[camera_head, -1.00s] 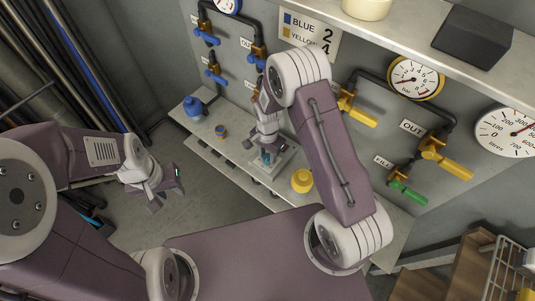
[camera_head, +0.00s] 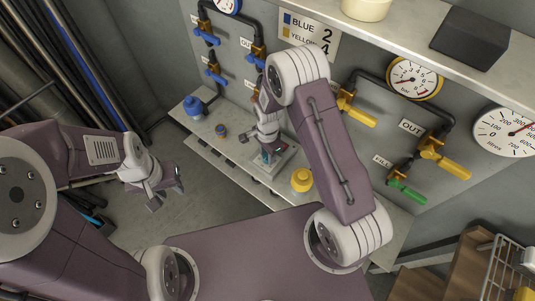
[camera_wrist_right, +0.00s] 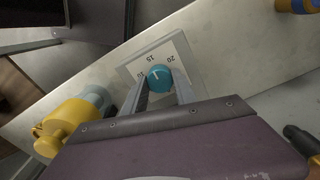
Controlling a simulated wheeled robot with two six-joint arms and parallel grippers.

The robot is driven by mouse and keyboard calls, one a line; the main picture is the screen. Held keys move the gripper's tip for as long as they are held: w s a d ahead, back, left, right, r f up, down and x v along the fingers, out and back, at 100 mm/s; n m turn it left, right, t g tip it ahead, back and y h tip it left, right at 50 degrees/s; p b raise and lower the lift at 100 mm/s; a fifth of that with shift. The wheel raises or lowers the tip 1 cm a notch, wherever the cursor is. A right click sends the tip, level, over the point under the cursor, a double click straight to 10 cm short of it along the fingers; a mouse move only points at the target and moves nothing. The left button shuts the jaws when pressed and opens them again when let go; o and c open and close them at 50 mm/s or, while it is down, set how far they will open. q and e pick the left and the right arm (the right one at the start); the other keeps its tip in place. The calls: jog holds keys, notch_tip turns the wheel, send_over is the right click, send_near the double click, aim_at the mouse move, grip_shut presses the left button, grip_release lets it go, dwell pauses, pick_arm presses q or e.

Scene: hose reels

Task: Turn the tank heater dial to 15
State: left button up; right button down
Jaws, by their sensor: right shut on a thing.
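The tank heater dial (camera_wrist_right: 160,77) is a round teal knob on a pale square plate (camera_wrist_right: 137,69) marked 10, 15 and 20 in the right wrist view. A short white mark on the knob points roughly toward the 15; its exact setting is hard to read. My right gripper (camera_wrist_right: 161,88) is shut on the dial, one finger on each side. In the head view, my right gripper (camera_head: 267,154) reaches down to the plate (camera_head: 283,164) on the bench and partly hides the dial. My left gripper (camera_head: 167,188) is open and empty, out over the floor left of the bench.
On the bench, a yellow object (camera_head: 301,180) stands right of the plate, and a blue one (camera_head: 194,106) and a small blue-orange one (camera_head: 221,131) stand left. Valves, pipes and gauges (camera_head: 415,79) line the wall behind. A shelf (camera_head: 400,35) overhangs the right side.

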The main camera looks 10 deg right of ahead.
jog(key=c, duration=1)
grip_release()
jog(key=shift+r, duration=0.15)
notch_tip(320, 180, up, 9)
